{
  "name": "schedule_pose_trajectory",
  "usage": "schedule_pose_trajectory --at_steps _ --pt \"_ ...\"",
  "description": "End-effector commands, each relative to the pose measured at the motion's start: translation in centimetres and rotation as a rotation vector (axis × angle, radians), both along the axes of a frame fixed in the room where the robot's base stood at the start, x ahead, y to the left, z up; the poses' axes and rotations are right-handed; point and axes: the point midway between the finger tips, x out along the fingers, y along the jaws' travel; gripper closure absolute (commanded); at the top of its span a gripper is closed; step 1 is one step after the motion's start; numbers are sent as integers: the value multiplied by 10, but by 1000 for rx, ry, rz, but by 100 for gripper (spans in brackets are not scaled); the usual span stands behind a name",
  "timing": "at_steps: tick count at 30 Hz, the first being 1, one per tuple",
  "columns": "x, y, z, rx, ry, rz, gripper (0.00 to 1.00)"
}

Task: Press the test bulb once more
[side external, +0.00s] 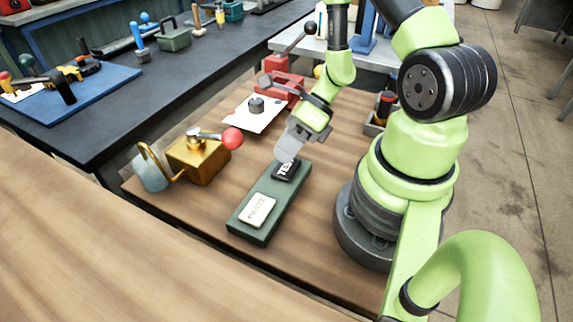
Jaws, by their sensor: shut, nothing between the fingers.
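A dark green block (262,218) lies on the wooden table. It carries a black pad marked "TES" (284,172) at its far end, with the rest of the lettering hidden. A cream pad (258,210) with small lettering sits at its near end. My gripper (286,158) is shut and empty, pointing down at the far edge of the black pad. I cannot tell whether the fingertips touch it. No separate bulb shape can be made out.
A white sheet with a dark knob (256,105) and a red device (284,80) lie behind. A small tray (374,128) stands right. Table around the block is clear.

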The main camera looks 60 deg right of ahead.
Motion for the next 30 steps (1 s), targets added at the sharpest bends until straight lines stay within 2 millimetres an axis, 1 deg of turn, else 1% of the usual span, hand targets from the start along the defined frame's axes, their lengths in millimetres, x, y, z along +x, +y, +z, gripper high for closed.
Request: schedule_pose_trajectory --at_steps 4,15,30 --pt "0 0 -5 0 1 0 100" --pt "0 0 -5 0 0 0 100" --pt "0 0 -11 0 0 0 100"
